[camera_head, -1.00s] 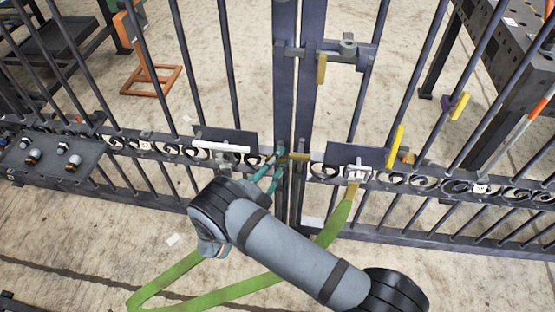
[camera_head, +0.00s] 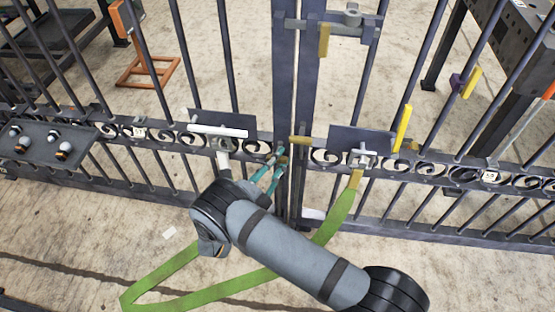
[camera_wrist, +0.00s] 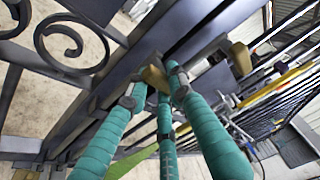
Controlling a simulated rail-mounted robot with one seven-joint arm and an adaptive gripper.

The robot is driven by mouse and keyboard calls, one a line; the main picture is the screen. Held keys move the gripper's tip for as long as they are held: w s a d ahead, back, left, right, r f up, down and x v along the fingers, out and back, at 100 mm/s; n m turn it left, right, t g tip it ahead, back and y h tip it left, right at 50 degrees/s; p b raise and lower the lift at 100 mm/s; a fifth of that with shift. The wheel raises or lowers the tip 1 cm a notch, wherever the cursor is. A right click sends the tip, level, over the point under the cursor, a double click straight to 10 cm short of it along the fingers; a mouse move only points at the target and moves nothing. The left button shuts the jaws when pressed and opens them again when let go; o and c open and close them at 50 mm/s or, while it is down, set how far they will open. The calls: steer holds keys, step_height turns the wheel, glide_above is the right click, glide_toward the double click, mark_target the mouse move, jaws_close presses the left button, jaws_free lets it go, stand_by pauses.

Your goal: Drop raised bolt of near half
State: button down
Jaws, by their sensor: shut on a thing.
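My gripper (camera_head: 277,165), with teal-wrapped fingers, is at the lower middle of the gate, just left of where the two halves meet. It is shut on a small tan handle (camera_wrist: 155,76), seen between the fingertips in the wrist view; I take this for the bolt's handle. The bolt's rod and lower end cannot be made out. The left gate half (camera_head: 188,140) and right gate half (camera_head: 330,157) stand side by side, dark with scrollwork.
A white bar (camera_head: 218,130) is on the left half. A white latch (camera_head: 362,158) with a green strap (camera_head: 335,220) is on the right half. A tan-handled fitting (camera_head: 324,40) is higher up. A tray with knobs (camera_head: 50,148) is at the left.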

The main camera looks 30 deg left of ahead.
steer(key=c, duration=1.8)
jaws_free()
steer(key=shift+f, duration=0.3)
steer(key=shift+o, duration=1.2)
steer(key=shift+o, duration=0.4)
steer(key=shift+r, duration=0.1)
steer(key=s, duration=1.2)
steer(key=shift+d, duration=0.15)
steer(key=w, duration=1.2)
steer(key=shift+r+p, duration=0.35)
steer(key=shift+r, duration=0.05)
